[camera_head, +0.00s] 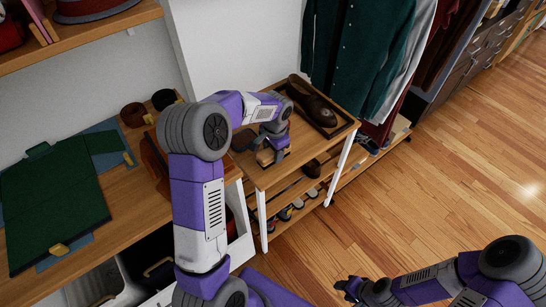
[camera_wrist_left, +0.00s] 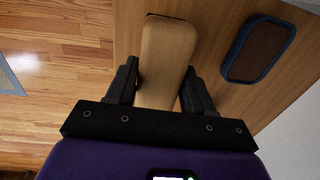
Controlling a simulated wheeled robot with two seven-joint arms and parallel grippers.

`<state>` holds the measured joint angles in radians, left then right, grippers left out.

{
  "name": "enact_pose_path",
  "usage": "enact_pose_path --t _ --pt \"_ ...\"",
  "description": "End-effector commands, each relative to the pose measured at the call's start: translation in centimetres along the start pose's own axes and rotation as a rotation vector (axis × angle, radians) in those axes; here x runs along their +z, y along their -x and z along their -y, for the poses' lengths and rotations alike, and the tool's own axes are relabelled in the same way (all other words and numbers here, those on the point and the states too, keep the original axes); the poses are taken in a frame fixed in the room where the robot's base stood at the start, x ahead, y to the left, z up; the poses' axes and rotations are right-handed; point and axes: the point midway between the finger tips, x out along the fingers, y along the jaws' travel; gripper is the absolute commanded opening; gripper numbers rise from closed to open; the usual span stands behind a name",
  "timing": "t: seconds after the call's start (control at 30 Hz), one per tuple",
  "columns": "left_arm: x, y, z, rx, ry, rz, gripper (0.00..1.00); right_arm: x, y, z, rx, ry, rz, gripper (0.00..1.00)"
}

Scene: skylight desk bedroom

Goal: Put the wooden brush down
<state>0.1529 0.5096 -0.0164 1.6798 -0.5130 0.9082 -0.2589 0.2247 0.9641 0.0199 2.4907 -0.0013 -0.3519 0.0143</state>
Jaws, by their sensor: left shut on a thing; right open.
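The wooden brush (camera_wrist_left: 163,55) is a pale, rounded wooden block between the two dark fingers of my left gripper (camera_wrist_left: 160,88) in the left wrist view. The gripper is shut on its sides. In the head view, my left gripper (camera_head: 271,150) is low over the small wooden table (camera_head: 262,180), and a bit of the tan brush (camera_head: 265,157) shows under it. I cannot tell whether the brush touches the tabletop. My right gripper (camera_head: 352,288) is open and empty over the floor at the bottom.
A dark shoe (camera_head: 312,102) lies in a tray at the table's back right. A dark-rimmed brown oblong item (camera_wrist_left: 259,50) lies right of the brush in the wrist view. Hanging clothes (camera_head: 360,50) stand behind. A desk with a folded green garment (camera_head: 50,200) is at left.

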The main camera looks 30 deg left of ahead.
Motion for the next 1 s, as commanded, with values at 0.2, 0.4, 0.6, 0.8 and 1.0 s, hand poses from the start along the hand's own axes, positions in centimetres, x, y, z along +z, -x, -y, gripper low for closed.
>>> enact_pose_path --t 0.2,0.4,0.6,0.8,1.0 --pt "0.1 -2.4 -0.1 -0.001 0.001 0.001 0.03 0.0 -0.8 -0.3 0.000 0.000 0.000 0.43" --pt "0.0 -2.3 -0.1 -0.001 0.001 0.000 0.03 0.0 -0.8 -0.3 0.000 0.000 0.000 0.43" --pt "0.1 -2.5 -0.2 0.000 0.001 0.001 0.67 0.0 -0.9 -0.3 0.000 0.000 0.000 0.43" --pt "0.0 -2.5 -0.2 0.000 0.001 0.001 0.78 0.0 -0.9 -0.3 0.000 0.000 0.000 0.43" --pt "0.0 -2.2 -0.1 0.000 0.001 0.000 0.78 0.0 -0.7 -0.3 0.000 0.000 0.000 0.43"
